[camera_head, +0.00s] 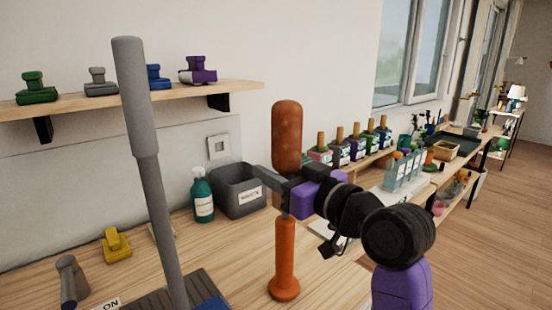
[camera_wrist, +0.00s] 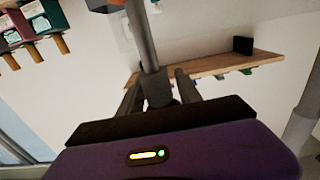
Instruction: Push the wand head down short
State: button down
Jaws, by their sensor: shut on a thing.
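The wand stands upright on the wooden bench in the head view, with a rounded brown-orange head (camera_head: 287,135) on top, a thin grey rod (camera_head: 284,214) and an orange lower body (camera_head: 286,255) with a flared foot. A stretch of bare rod shows between my gripper and the orange body. My gripper (camera_head: 276,190) is shut on the wand just below its head, coming in from the right. In the wrist view my fingers (camera_wrist: 158,88) stand either side of a grey shaft (camera_wrist: 148,50). My fingers partly hide the grasped part.
A tall grey post (camera_head: 146,150) rises left of the wand. Behind stand a grey bin (camera_head: 240,192) and a teal bottle (camera_head: 202,197). A yellow item (camera_head: 116,245) lies left. A wall shelf (camera_head: 130,101) holds several coloured pieces.

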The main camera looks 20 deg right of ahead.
notch_tip(320, 180, down, 7)
jog(key=b, duration=0.2)
jog(key=shift+b, duration=0.4)
jog(key=shift+f, duration=0.15)
jog(key=c, duration=1.1)
grip_release()
jog(key=shift+c, duration=0.2)
jog(key=v, duration=0.7)
jog(key=shift+s, duration=0.35)
jog(key=shift+d, duration=0.1)
